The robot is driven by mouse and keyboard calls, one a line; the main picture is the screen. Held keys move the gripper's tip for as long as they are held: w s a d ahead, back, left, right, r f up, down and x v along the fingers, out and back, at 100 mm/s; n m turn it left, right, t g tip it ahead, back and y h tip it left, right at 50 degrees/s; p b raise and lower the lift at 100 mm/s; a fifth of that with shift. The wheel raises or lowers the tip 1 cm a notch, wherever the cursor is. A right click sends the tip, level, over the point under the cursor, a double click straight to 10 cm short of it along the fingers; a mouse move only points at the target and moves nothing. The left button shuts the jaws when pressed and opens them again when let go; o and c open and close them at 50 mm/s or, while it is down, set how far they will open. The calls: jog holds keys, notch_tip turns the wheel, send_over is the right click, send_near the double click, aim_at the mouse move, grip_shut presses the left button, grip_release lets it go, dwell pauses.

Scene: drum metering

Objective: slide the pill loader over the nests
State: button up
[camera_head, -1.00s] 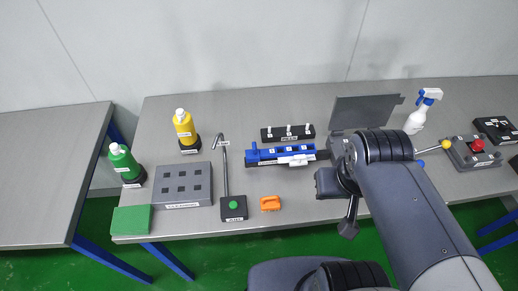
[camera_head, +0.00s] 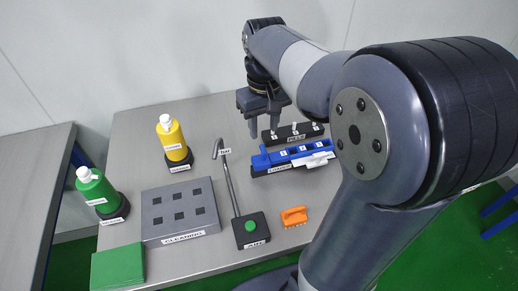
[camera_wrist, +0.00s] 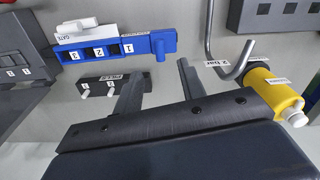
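The pill loader (camera_head: 272,168) is a long blue block with a white sliding piece (camera_head: 314,160) along its front right side. It also shows in the wrist view (camera_wrist: 165,43), with a blue knob at one end. Several numbered square cells (camera_wrist: 97,52) lie along its top, and the white piece is labelled GATE; I cannot tell whether these cells are the nests. My gripper (camera_head: 263,133) points down near the left end of the black rack, behind the loader. In the wrist view its fingers (camera_wrist: 158,72) are apart with nothing between them. My arm hides the table's right side.
A black rack (camera_head: 288,134) with white pegs stands behind the loader. A hooked rod on a black base (camera_head: 250,231), a grey cleaning block (camera_head: 180,214), an orange piece (camera_head: 293,216), a yellow bottle (camera_head: 172,138) and a green bottle (camera_head: 95,187) stand left and front.

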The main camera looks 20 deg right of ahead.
aim_at(264, 149)
notch_tip(264, 149, down, 9)
jog(key=shift+r, duration=0.2)
jog(key=shift+c, duration=0.5)
grip_shut()
